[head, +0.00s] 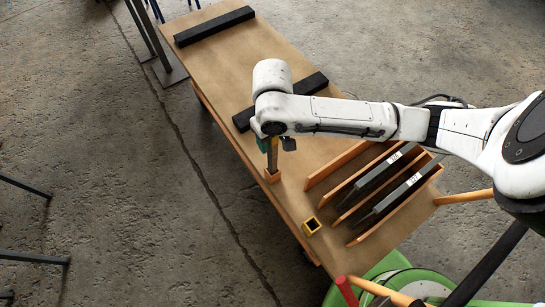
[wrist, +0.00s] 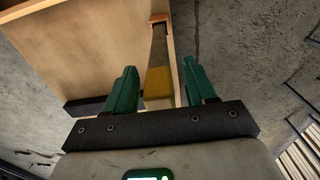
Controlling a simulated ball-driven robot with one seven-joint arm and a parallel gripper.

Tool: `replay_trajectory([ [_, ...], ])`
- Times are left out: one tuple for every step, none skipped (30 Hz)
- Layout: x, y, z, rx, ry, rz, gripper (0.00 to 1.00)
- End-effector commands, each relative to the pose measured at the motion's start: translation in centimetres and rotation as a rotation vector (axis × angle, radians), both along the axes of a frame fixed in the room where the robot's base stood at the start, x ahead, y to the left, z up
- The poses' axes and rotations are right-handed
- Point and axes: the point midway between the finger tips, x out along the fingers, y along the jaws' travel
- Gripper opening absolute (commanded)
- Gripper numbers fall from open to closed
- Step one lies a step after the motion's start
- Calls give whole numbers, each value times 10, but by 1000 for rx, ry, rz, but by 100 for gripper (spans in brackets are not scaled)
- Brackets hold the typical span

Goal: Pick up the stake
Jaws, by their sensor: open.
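The stake (head: 273,157) stands upright in a small orange holder (head: 272,176) near the left edge of the wooden table. In the wrist view its yellow part (wrist: 158,83) shows between my green fingers, and a darker shaft runs on to the orange holder (wrist: 159,18). My gripper (head: 277,144) is over the stake's top, pointing down. In the wrist view my gripper (wrist: 160,82) is open, with a finger on each side of the yellow part and visible gaps.
Two black bars lie farther back, one (head: 214,26) at the far end. Concrete floor surrounds the table.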

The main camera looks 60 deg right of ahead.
Motion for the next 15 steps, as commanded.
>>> replay_trajectory([
  [0,0,0,0,0,0,55],
  [0,0,0,0,0,0,55],
  [0,0,0,0,0,0,54],
  [0,0,0,0,0,0,52],
  [0,0,0,0,0,0,49],
  [0,0,0,0,0,0,45],
  [0,0,0,0,0,0,42],
  [0,0,0,0,0,0,39],
  [0,0,0,0,0,0,35],
  [0,0,0,0,0,0,32],
  [0,0,0,0,0,0,29],
  [0,0,0,0,0,0,26],
  [0,0,0,0,0,0,23],
  [0,0,0,0,0,0,20],
  [0,0,0,0,0,0,16],
])
